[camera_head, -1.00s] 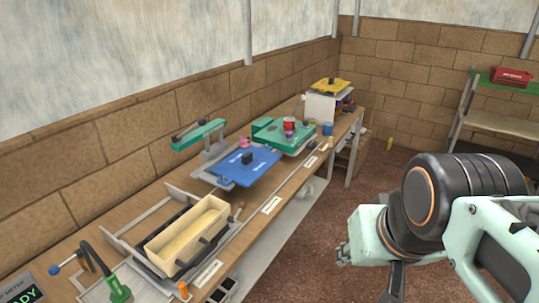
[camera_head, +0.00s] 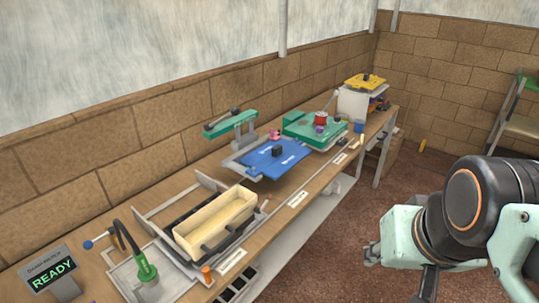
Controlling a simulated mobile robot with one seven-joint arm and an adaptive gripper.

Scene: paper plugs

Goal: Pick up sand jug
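I cannot make out a sand jug for certain. A white container (camera_head: 352,104) stands at the far end of the workbench, under a yellow-topped item. A small blue cup (camera_head: 358,127) and a red can-like item (camera_head: 320,118) are near it, too small to identify. My arm is at the lower right, over the floor and well apart from the bench.
The workbench (camera_head: 318,184) runs along the brick wall. It holds a cream trough (camera_head: 225,218), a blue plate (camera_head: 272,160), a green press (camera_head: 232,123), a green tool with a curved black hose (camera_head: 145,268) and a READY display (camera_head: 52,277).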

